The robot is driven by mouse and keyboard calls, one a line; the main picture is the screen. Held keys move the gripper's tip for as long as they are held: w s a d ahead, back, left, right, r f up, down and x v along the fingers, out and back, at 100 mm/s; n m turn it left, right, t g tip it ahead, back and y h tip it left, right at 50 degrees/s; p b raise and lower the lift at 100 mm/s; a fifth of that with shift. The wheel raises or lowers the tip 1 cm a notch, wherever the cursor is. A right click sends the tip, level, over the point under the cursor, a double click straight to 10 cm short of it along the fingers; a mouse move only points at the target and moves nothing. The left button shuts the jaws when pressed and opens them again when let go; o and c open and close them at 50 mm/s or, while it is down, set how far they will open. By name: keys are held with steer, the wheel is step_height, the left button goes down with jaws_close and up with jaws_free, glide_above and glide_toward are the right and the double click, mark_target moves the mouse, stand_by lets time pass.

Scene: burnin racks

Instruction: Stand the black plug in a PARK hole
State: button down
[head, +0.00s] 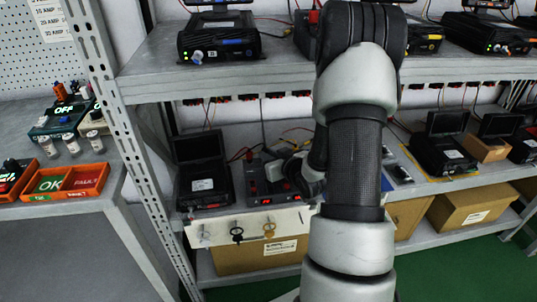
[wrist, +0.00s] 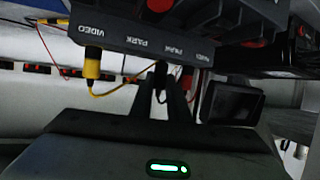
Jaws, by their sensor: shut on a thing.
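In the wrist view, a dark box (wrist: 235,30) hangs upside down in the picture, its front edge marked VIDEO, PARK and further labels. A yellow plug (wrist: 92,65) is at the VIDEO label on the left. My gripper (wrist: 166,82) is shut on the black plug (wrist: 161,72), which is close to the box edge near the PARK labels. I cannot tell whether its tip is in a hole. In the head view, the box with red buttons (head: 272,190) stands on the lower shelf; my arm hides much of the gripper and the plug.
A dark unit with a raised screen (head: 202,185) stands left of the box. A white board with hooks (head: 245,228) hangs at the shelf front. The upper shelf (head: 250,70) lies above. Cables hang behind, and a yellow cable (wrist: 115,92) runs near my gripper.

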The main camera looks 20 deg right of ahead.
steer(key=shift+f, duration=0.15)
steer(key=c, duration=1.2)
jaws_free()
steer(key=shift+r+p, duration=1.9)
steer(key=shift+r, duration=0.85)
